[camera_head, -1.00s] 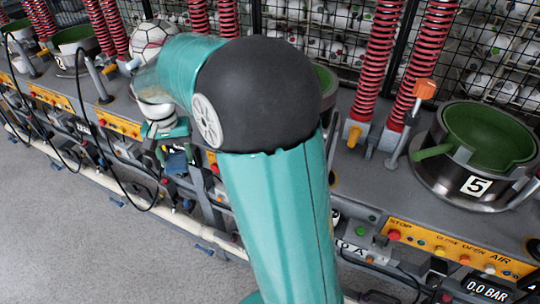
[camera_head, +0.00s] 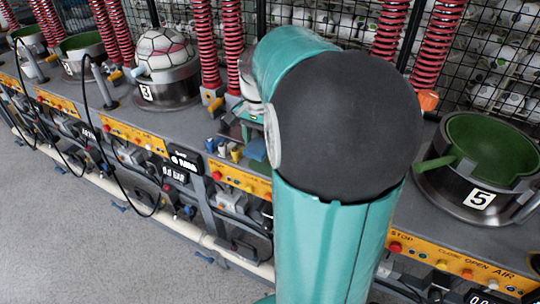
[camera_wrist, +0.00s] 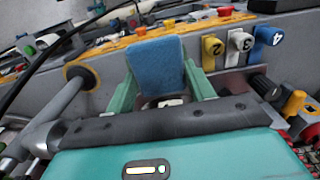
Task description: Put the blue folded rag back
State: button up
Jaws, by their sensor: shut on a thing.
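The blue folded rag (camera_wrist: 157,66) is held between the two green fingers of my gripper (camera_wrist: 160,76) in the wrist view. It stands up from between the fingertips, with its broad face toward the camera. In the head view the rag (camera_head: 256,149) shows just left of my arm, over the bench near the orange control panel. My gripper (camera_head: 247,134) is partly hidden there behind my arm. I cannot tell whether the rag touches the bench.
Yellow, white and blue numbered pieces (camera_wrist: 240,42) stand right of the rag in the wrist view. Press bowl 3 (camera_head: 168,88) holds a ball. Green bowl 5 (camera_head: 487,150) is empty. Red springs (camera_head: 205,45) rise behind the bench. A grey post (camera_wrist: 60,105) stands left of my gripper.

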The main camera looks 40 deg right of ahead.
jog(key=d+f, duration=0.1)
jog(key=f, duration=0.1)
jog(key=d+f, duration=0.2)
jog(key=shift+d, duration=0.15)
jog(key=shift+d+f, duration=0.15)
jog(key=shift+f, duration=0.85)
jog(key=shift+d+f, duration=0.15)
jog(key=shift+f, duration=0.8)
jog(key=shift+f, duration=0.15)
jog(key=o, duration=0.9)
jog(key=shift+o, duration=0.2)
